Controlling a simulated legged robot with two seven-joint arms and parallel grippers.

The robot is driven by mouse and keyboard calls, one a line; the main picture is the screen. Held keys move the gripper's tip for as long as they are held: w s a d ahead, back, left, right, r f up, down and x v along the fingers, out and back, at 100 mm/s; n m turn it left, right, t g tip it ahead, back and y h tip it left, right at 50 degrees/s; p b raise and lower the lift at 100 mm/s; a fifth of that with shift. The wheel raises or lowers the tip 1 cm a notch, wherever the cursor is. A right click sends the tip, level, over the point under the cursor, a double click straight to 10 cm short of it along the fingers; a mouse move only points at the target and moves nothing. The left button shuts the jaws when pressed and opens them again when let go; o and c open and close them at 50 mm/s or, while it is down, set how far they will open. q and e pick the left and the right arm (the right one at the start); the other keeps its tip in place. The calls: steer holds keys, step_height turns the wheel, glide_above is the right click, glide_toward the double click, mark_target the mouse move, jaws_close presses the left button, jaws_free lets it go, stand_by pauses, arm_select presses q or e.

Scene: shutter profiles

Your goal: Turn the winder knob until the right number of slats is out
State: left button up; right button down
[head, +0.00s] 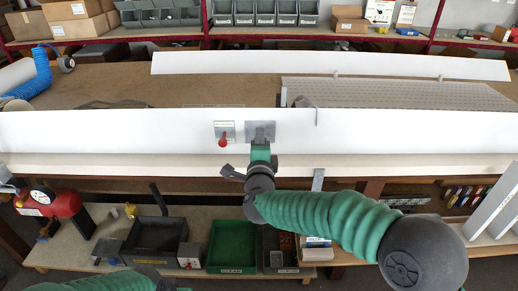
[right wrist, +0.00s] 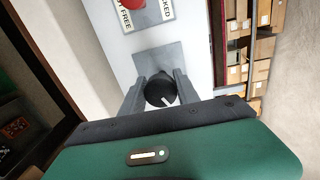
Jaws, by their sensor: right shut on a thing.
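The winder knob (right wrist: 161,91) is dark and round with a pale mark, on a grey plate (head: 261,129) fixed to a long white front panel. My right gripper (head: 260,153) is shut on the knob, with one finger on each side in the right wrist view (right wrist: 160,92). The gripper hides the knob in the head view. Left of the plate is a red lever (head: 223,141) on a label (head: 224,127); the wrist view shows part of the words FREE and LOCKED. Grey perforated slats (head: 395,93) lie behind the panel at the right; I cannot count them. My left gripper is not seen.
The long white panel (head: 110,131) runs across the bench, with a second white strip (head: 240,64) behind. A red tank (head: 60,203), green tray (head: 231,246) and dark bins stand low in front.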

steer(key=shift+f+m+b, duration=0.25)
steer(key=shift+m+b, duration=0.25)
steer(key=shift+m, duration=0.2)
steer(key=c, duration=1.1)
jaws_free()
steer(key=shift+o, duration=0.9)
steer(key=shift+d+r, duration=0.1)
steer(key=shift+r, duration=0.05)
steer(key=s+p, duration=0.2)
steer(key=s, duration=1.4)
steer(key=shift+s+d+r, duration=0.15)
steer(key=shift+s+r, duration=0.25)
